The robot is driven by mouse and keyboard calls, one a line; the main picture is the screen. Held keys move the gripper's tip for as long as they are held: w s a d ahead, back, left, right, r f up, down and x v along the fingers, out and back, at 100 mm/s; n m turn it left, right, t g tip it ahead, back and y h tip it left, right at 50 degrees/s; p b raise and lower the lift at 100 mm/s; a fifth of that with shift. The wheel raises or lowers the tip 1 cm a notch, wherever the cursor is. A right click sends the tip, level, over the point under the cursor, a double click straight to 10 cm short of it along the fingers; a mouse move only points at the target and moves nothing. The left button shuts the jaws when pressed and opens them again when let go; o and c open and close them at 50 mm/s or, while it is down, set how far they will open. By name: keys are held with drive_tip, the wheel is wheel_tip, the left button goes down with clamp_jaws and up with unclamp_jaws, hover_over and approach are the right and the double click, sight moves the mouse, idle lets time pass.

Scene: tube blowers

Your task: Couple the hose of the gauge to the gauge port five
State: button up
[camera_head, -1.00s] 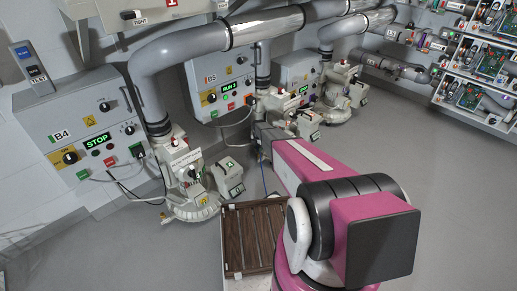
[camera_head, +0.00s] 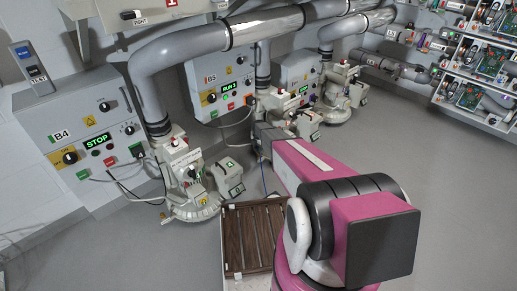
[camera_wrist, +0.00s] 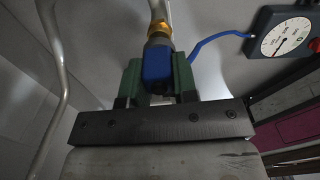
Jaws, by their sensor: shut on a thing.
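In the wrist view my gripper (camera_wrist: 158,78) has its green fingers shut on a blue hose end (camera_wrist: 157,62). A thin blue hose (camera_wrist: 208,42) runs from there to the dark gauge (camera_wrist: 285,32) with a white round dial at the upper right. A brass fitting (camera_wrist: 159,29) on a pale pipe is directly beyond the blue end and in line with it; whether they touch or are joined I cannot tell. In the head view my gripper is hidden behind my arm, near the B5 blower. No port label reads in the wrist view.
The B5 box (camera_head: 218,84) is on the wall, with the B4 box (camera_head: 80,130) to its left. A B4 blower (camera_head: 185,180) stands on the floor near a slatted brown tray (camera_head: 250,235). Grey pipes (camera_head: 190,52) run overhead. The floor at right is clear.

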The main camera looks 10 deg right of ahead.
drive_tip(key=shift+f, duration=0.65)
idle(0.4)
drive_tip(key=shift+r, duration=0.1)
drive_tip(key=shift+r, duration=1.9)
drive_tip(key=m, duration=0.4)
drive_tip(key=shift+r+m, duration=0.25)
drive_tip(key=shift+m, duration=0.05)
drive_tip(key=m, duration=0.4)
drive_tip(key=shift+w+r, duration=0.1)
drive_tip(key=shift+r, duration=0.1)
drive_tip(key=m, duration=0.4)
drive_tip(key=shift+w+r+m, duration=0.1)
drive_tip(key=shift+r+m, duration=0.1)
drive_tip(key=shift+m, duration=0.1)
drive_tip(key=m, duration=0.4)
drive_tip(key=shift+r+m, duration=0.2)
drive_tip(key=shift+m, duration=0.1)
